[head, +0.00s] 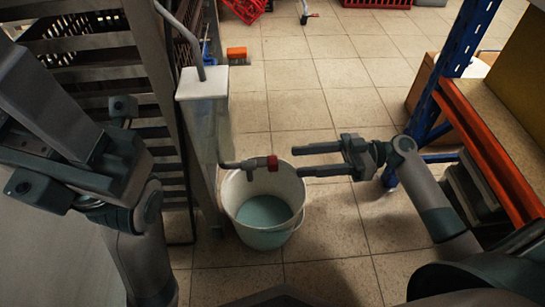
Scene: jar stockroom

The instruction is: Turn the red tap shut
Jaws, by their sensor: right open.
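The red tap (272,163) is a small red handle at the end of a grey spout, low on the right side of a pale upright tank (203,125). The spout is above the left part of a white bucket (237,195), which holds pale blue-green liquid (264,213). I cannot tell whether liquid is flowing. My right gripper (297,161) is open and empty. Its two fingers point left toward the tap, one higher and one lower in the picture, with their tips a short gap to its right. My left arm fills the left edge; its jaws cannot be made out.
A slatted rack (150,60) stands left of the tank. A blue and orange shelf (470,130) stands right, close to my right arm. An orange block (237,54) and a red crate (245,8) lie farther back. The tiled floor between is clear.

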